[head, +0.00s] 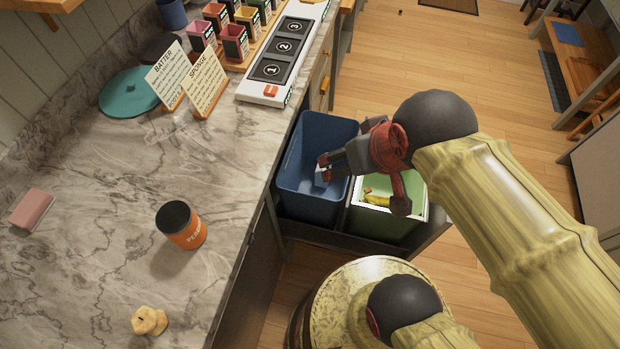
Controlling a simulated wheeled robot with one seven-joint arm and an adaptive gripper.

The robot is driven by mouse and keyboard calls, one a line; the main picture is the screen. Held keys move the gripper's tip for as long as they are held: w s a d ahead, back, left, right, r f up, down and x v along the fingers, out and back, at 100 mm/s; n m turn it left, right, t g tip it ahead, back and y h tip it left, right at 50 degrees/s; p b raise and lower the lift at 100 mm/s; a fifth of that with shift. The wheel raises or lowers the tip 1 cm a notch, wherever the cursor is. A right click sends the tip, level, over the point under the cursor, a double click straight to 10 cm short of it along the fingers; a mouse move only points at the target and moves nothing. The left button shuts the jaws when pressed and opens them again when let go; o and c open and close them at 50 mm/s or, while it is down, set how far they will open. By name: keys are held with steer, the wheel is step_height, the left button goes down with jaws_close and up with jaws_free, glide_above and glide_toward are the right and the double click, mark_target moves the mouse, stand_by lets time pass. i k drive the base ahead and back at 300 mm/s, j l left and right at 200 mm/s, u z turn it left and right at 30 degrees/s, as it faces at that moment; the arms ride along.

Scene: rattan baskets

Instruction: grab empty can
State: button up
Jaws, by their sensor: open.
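An orange can (183,228) with a dark open top stands upright on the marble counter, left of the counter's front edge. White letters on its side are only partly readable, and its inside looks dark. My gripper (322,172) is over the blue bin (308,205) in the pulled-out drawer, to the right of the can and well apart from it. Its fingers are open. A small pale patch shows by the fingertips; I cannot tell what it is.
A green bin (412,222) with yellow scraps stands beside the blue one. On the counter are a teal lid (128,93), two recipe cards (190,78), a pink sponge (32,209), a yellowish lump (149,320) and a numbered tray (283,55). The counter around the can is clear.

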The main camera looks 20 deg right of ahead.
mark_target(176, 220)
steer(key=k+j+u, duration=0.1)
steer(key=u, duration=1.3)
steer(key=k+j, duration=0.05)
